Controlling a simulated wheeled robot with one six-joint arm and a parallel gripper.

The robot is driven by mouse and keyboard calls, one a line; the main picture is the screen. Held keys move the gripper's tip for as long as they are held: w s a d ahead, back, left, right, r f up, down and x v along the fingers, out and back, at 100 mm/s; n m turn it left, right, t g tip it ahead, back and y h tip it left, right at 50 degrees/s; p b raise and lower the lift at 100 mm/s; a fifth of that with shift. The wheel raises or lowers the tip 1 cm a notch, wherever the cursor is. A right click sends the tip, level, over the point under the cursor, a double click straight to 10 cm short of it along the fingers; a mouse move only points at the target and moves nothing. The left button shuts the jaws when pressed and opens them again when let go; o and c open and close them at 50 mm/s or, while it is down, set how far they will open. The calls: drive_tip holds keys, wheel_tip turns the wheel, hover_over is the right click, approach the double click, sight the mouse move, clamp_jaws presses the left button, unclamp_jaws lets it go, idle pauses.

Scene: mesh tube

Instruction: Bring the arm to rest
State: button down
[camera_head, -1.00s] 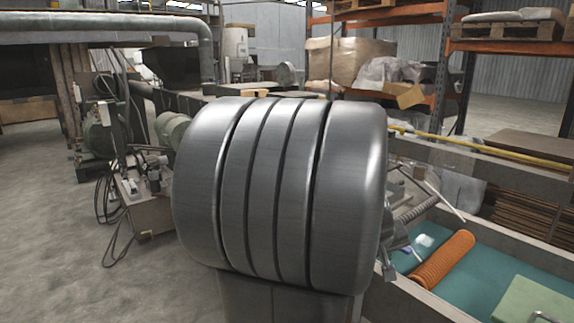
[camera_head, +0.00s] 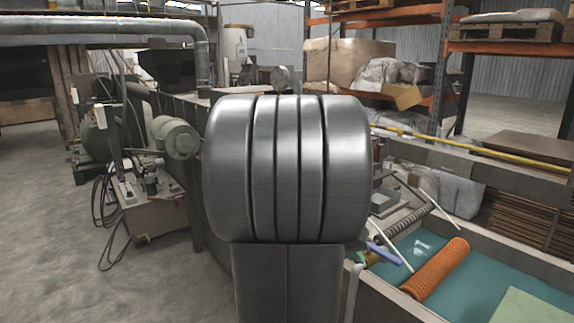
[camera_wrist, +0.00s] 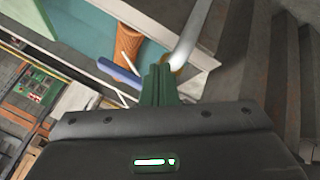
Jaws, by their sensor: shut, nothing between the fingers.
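My arm's large metal joint fills the middle of the head view and hides what lies behind it. My gripper (camera_wrist: 160,72) shows in the wrist view as two green fingers closed together, with nothing between them. An orange ribbed mesh tube (camera_head: 436,270) lies on the teal floor of a shallow bin (camera_head: 505,265) at the lower right of the head view. The tube also shows in the wrist view (camera_wrist: 130,42), beyond the fingertips and apart from them.
A blue-violet cylinder (camera_head: 384,254) lies near the bin's near-left edge, beside my arm. A pale green block (camera_head: 532,306) is at the bin's right. A bench with machine parts (camera_head: 150,200) stands left. Orange shelving (camera_head: 440,75) stands behind. Grey floor is open at left.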

drive_tip(key=w+m+g+p, duration=0.1)
drive_tip(key=m+p, duration=0.1)
drive_tip(key=w+a+m+g+p, duration=0.1)
drive_tip(key=m+p, duration=0.1)
drive_tip(key=p, duration=0.1)
drive_tip(key=w+a+m+g+p, duration=0.1)
drive_tip(key=m+p, duration=0.1)
drive_tip(key=shift+w+a+g+h, duration=0.15)
drive_tip(key=shift+g+h, duration=0.15)
drive_tip(key=shift+h, duration=0.1)
idle(0.3)
